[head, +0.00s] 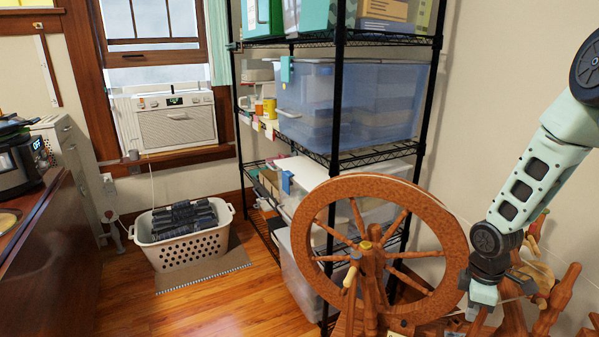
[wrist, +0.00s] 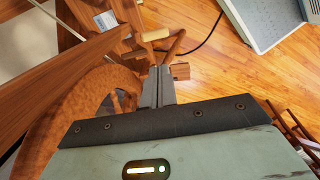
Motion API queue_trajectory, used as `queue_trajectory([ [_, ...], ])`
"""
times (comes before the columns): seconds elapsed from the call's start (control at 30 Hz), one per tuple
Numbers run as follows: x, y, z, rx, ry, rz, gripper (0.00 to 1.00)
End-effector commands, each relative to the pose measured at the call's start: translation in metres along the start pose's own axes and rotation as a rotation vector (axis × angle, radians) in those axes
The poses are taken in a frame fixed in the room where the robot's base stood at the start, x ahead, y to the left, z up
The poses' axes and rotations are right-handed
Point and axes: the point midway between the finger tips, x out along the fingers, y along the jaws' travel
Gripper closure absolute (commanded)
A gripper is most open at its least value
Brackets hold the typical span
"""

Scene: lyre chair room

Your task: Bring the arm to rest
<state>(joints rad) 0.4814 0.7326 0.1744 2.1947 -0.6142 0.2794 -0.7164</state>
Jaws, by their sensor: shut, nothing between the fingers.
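My gripper (wrist: 158,74) shows in the wrist view with its two fingers together and nothing between them. My arm comes down on the right side of the head view, and its lower end is beside the right rim of a wooden spinning wheel (head: 296,232). In the wrist view the fingertips are in front of wooden parts of the spinning wheel (wrist: 75,108). I cannot tell whether they touch. The fingertips are not clear in the head view.
A black wire shelf (head: 339,100) with plastic bins stands behind the wheel. A white laundry basket (head: 185,251) sits on a mat at the left. A wooden counter (head: 55,265) is at the far left.

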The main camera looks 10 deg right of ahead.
Motion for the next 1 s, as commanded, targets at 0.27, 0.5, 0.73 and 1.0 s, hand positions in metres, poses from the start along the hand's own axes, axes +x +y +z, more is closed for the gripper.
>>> queue_trajectory([
  [0.27,-0.128,-0.071,-0.096,0.085,0.019,0.032,1.0],
  [0.5,-0.237,-0.196,-0.149,0.187,0.055,0.019,1.0],
  [0.73,-0.303,-0.306,-0.146,0.262,0.078,-0.022,1.0],
  [1.0,-0.318,-0.343,-0.135,0.293,0.081,-0.044,1.0],
])
